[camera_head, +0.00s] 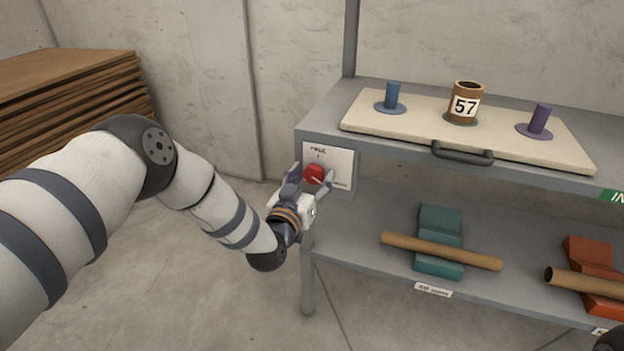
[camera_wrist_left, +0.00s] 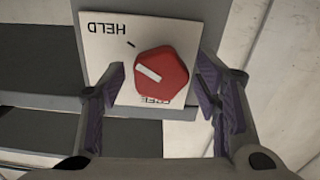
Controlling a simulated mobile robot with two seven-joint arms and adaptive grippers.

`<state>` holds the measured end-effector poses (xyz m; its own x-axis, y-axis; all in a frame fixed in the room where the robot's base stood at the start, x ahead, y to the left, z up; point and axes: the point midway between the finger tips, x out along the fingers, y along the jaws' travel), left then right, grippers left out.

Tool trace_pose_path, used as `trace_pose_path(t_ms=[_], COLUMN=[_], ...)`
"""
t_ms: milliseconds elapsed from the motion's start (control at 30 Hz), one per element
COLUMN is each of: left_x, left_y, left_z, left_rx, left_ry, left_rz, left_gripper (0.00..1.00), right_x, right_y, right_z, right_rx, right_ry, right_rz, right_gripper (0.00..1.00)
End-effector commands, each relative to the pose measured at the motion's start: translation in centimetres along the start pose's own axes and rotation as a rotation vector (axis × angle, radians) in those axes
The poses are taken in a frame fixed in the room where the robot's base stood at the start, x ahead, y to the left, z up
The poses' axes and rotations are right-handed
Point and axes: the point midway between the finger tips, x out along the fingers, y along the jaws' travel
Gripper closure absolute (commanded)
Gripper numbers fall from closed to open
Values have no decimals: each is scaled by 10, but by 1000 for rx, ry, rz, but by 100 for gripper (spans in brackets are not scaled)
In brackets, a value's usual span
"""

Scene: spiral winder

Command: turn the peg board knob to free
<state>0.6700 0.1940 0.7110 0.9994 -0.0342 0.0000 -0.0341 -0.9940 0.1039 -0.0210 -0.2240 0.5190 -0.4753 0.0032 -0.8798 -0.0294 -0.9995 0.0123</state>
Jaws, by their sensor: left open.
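The red knob (camera_head: 315,174) sits on a white label plate (camera_head: 343,161) at the left front corner of the shelf. In the left wrist view the knob (camera_wrist_left: 172,72) has a white pointer bar, directed left and slightly up. The plate (camera_wrist_left: 98,52) reads HELD at upper left, with a tick mark, and FREE below, partly covered by the knob; the text is upside down. My left gripper (camera_head: 311,184) is open in front of the knob, one finger on each side. In the wrist view gaps show between fingers and knob.
The peg board (camera_head: 400,121) with a handle (camera_head: 462,154) lies on the upper shelf, carrying a blue peg, a purple peg and a brown tube marked 57. Tubes on teal (camera_head: 440,220) and orange (camera_head: 590,252) holders occupy the lower shelf. Boards are stacked at left.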

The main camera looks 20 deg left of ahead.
Motion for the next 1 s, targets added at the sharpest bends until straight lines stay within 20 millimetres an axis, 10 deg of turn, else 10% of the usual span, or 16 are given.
trace_pose_path(t_ms=[167, 400, 1000], left_x=[0, 0, -1], left_y=[0, 0, -1], left_z=[0, 0, 1], left_rx=[-1, -1, -223], left_ry=[0, 0, -1], left_rz=[0, 0, -1], left_gripper=[43, 91, 91], right_x=[0, 0, 2], right_y=[0, 0, 0], right_z=[0, 0, 0], right_rx=[0, 0, 0], right_ry=[1, 1, -4], right_rz=[0, 0, 0], right_gripper=[60, 60, 60])
